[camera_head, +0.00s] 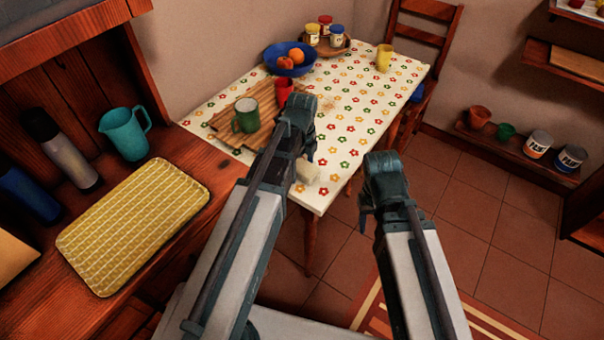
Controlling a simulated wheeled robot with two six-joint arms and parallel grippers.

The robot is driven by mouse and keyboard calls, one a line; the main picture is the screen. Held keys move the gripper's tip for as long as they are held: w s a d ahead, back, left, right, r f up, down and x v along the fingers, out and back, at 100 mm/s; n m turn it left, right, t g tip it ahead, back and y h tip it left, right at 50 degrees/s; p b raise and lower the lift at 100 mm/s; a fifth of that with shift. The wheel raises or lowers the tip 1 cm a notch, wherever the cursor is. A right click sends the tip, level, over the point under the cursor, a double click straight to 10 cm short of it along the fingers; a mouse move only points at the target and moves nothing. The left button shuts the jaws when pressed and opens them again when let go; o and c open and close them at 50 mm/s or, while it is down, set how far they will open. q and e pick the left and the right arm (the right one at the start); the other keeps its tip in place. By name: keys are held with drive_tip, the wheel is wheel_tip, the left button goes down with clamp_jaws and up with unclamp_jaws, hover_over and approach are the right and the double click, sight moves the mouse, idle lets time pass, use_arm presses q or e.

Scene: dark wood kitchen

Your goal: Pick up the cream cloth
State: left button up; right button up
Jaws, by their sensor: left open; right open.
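A small cream item (308,172), which looks like the folded cream cloth, lies on the near edge of the flowered table (345,130). My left arm hides part of it. My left gripper (304,118) is over the table, above and beyond the cream cloth in the picture. It is open; I cannot see anything held in it. My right gripper (378,185) is open and empty, just off the table's right edge, over the floor. The fingertips of both grippers are hard to make out.
A cutting board (222,120) with a green mug (246,115) stands left of my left gripper. A red cup (284,92) is close behind it. A blue fruit bowl (272,58), jars and a yellow cup (384,57) stand farther back. A wooden chair (412,35) is behind.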

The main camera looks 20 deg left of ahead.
use_arm(q)
drive_tip(key=shift+r, duration=0.1)
drive_tip(key=c, duration=1.2)
drive_tip(key=shift+c, duration=0.2)
use_arm(e)
drive_tip(key=shift+r, duration=0.1)
